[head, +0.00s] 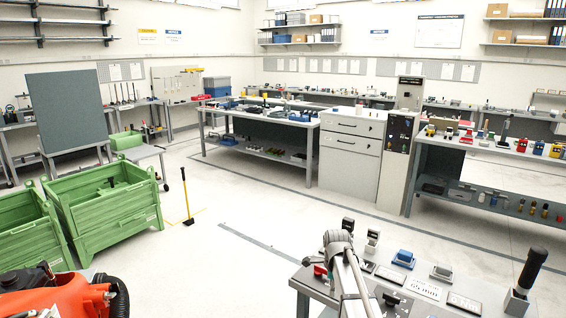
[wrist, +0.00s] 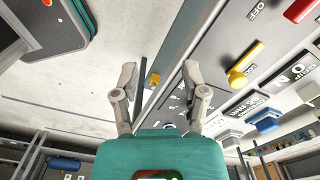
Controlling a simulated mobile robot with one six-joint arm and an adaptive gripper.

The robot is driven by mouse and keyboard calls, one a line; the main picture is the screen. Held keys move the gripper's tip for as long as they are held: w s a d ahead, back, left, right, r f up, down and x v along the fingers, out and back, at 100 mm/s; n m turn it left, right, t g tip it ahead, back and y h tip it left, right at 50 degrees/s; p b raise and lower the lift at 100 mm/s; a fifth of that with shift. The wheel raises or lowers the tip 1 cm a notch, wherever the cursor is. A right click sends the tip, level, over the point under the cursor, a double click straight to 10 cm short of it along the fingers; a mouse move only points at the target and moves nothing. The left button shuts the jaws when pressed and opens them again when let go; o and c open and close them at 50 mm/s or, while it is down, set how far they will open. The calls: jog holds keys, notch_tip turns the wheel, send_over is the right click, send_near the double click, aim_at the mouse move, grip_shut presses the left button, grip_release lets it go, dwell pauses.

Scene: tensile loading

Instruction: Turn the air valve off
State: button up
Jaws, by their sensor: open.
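In the wrist view, a valve with a yellow lever handle (wrist: 243,67) is mounted on a grey panel beside black labels; an "OFF" label (wrist: 262,8) is near it. A second handle, red (wrist: 299,10), is at the top right edge. I cannot read which of these is the air valve. My gripper (wrist: 158,82) is open and empty, to the left of the yellow handle and apart from it.
In the head view, a grey bench (head: 305,285) in front carries small devices, including a blue one (head: 403,258), and a black-handled lever (head: 525,280) at right. Green crates (head: 105,205) stand left. A grey cabinet (head: 350,160) is behind. The floor between is mostly clear.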

jog(key=s+r+n+p, duration=0.1)
jog(key=s+n, duration=1.8)
jog(key=s, duration=0.2)
jog(key=shift+d+r+n, duration=0.2)
jog(key=shift+d+n, duration=0.1)
jog(key=shift+n, duration=0.1)
